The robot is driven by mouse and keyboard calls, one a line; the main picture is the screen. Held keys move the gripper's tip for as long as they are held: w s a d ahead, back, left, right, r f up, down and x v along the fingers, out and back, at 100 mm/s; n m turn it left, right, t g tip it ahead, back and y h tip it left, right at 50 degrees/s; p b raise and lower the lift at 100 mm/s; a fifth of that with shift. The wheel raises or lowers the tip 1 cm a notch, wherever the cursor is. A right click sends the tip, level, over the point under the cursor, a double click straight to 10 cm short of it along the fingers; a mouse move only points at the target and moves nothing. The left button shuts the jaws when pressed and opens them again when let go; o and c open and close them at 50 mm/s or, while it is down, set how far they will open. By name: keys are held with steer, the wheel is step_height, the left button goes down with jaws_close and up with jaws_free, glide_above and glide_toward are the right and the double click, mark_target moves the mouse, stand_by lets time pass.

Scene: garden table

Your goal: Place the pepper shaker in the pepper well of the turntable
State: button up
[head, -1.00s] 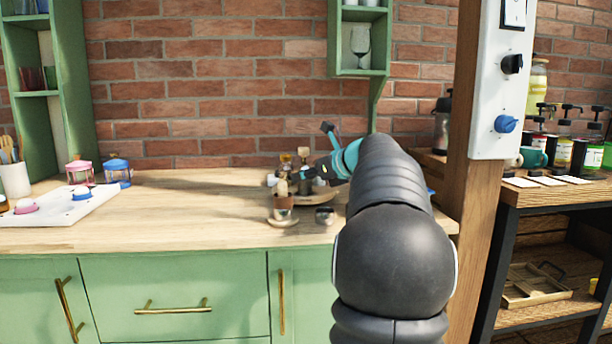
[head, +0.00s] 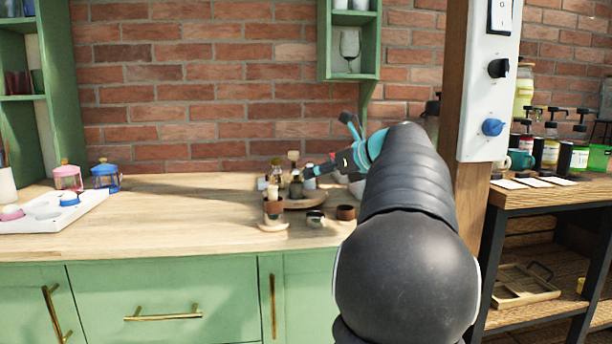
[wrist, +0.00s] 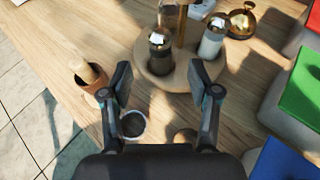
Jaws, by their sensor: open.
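The pepper shaker, dark with a steel top, stands upright on the round wooden turntable (wrist: 180,80) in the wrist view (wrist: 160,52); its foot is too small to tell how it sits in a well. A pale shaker with a steel top (wrist: 213,36), likely salt, stands beside it. In the head view the turntable (head: 318,202) carries the dark shaker (head: 296,187) among other items. My gripper (wrist: 158,70) is open and empty, its fingers apart on the near side of the dark shaker. It also shows in the head view (head: 312,171).
A glass bottle (wrist: 170,16) and a centre post share the turntable. A wooden cup with a pestle (wrist: 90,78) and a dark bowl (wrist: 133,124) stand nearer me. A brass bell (wrist: 243,20) stands beyond; coloured boxes (wrist: 297,82) line the right.

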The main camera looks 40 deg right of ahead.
steer(key=v, duration=0.3)
steer(key=shift+s+r, duration=0.1)
steer(key=shift+s, duration=0.1)
stand_by(1.0)
